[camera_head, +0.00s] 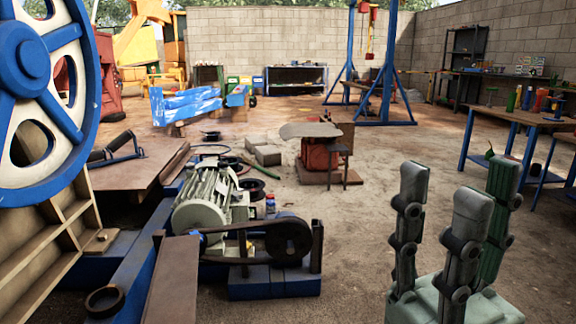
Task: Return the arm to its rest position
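My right gripper (448,218) is at the lower right of the head view, its grey-green fingers pointing up. The fingers stand well apart with nothing between them. It is held over the bare dirt floor, to the right of the crusher's motor and touching nothing that I can see. My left gripper and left arm do not show in this view. The jaw crusher's big blue and cream flywheel (30,60) fills the upper left.
A grey-green electric motor (208,200) with a dark belt drive (285,238) stands on the blue frame at the left. Workbenches with blue legs (522,116) stand at the right. A blue gantry (387,70) is at the back.

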